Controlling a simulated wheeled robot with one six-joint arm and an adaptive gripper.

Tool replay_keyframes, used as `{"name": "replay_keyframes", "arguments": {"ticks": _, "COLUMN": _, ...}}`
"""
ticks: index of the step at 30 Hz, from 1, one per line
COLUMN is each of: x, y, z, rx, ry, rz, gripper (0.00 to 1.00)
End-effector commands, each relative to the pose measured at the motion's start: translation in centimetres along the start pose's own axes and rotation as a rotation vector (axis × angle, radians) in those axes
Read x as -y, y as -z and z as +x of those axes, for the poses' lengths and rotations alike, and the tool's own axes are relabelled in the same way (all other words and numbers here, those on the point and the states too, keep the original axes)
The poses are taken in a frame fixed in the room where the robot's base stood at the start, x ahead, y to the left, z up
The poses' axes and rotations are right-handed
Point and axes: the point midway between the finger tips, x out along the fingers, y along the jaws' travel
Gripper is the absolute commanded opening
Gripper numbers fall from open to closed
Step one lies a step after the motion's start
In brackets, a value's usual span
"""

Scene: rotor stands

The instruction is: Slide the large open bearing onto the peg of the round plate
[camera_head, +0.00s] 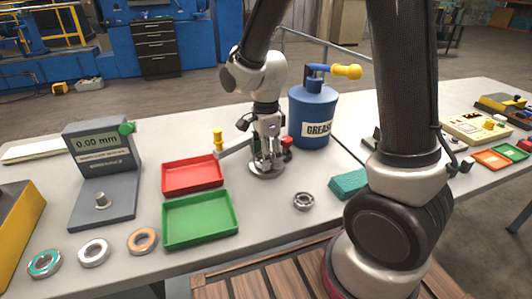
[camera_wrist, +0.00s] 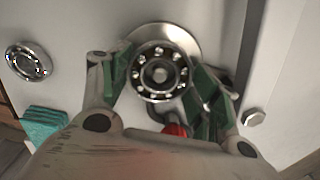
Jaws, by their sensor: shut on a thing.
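The large open bearing (camera_wrist: 160,51), a steel ring with visible balls, is in my gripper (camera_wrist: 162,82), with a finger on each side. The round plate (camera_wrist: 187,38) is a shiny disc behind the bearing in the wrist view. Its peg (camera_wrist: 160,73) shows through the bearing's hole, about centred. I cannot tell whether the bearing is around the peg or just above it. In the head view my gripper (camera_head: 267,152) points down over the round plate (camera_head: 263,174), and its fingers mostly hide the bearing and peg.
A smaller open bearing (camera_head: 304,201) lies to the right, near a teal block (camera_head: 348,184). A red tray (camera_head: 192,175), a green tray (camera_head: 200,219) and a grey gauge (camera_head: 103,170) stand left. A blue grease can (camera_head: 313,115) is close behind my gripper. A red knob (camera_wrist: 175,130) is beside the plate.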

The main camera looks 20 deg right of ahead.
Motion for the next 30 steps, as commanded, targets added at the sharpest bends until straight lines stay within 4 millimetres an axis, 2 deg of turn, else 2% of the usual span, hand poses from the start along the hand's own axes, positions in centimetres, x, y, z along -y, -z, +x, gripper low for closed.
{"name": "replay_keyframes", "arguments": {"ticks": 6, "x": 0.02, "y": -0.01, "z": -0.03, "rx": 0.000, "ry": 0.001, "rz": 0.000, "gripper": 0.41}}
{"name": "replay_keyframes", "arguments": {"ticks": 7, "x": 0.02, "y": -0.01, "z": -0.04, "rx": 0.000, "ry": 0.001, "rz": 0.000, "gripper": 0.64}}
{"name": "replay_keyframes", "arguments": {"ticks": 11, "x": 0.02, "y": -0.01, "z": -0.04, "rx": 0.000, "ry": 0.001, "rz": 0.000, "gripper": 0.87}}
{"name": "replay_keyframes", "arguments": {"ticks": 19, "x": 0.02, "y": -0.01, "z": -0.03, "rx": 0.000, "ry": 0.001, "rz": 0.000, "gripper": 0.87}}
{"name": "replay_keyframes", "arguments": {"ticks": 21, "x": 0.00, "y": 0.00, "z": -0.01, "rx": 0.000, "ry": 0.000, "rz": 0.000, "gripper": 1.00}}
{"name": "replay_keyframes", "arguments": {"ticks": 30, "x": 0.00, "y": 0.00, "z": -0.02, "rx": 0.000, "ry": 0.000, "rz": 0.000, "gripper": 1.00}}
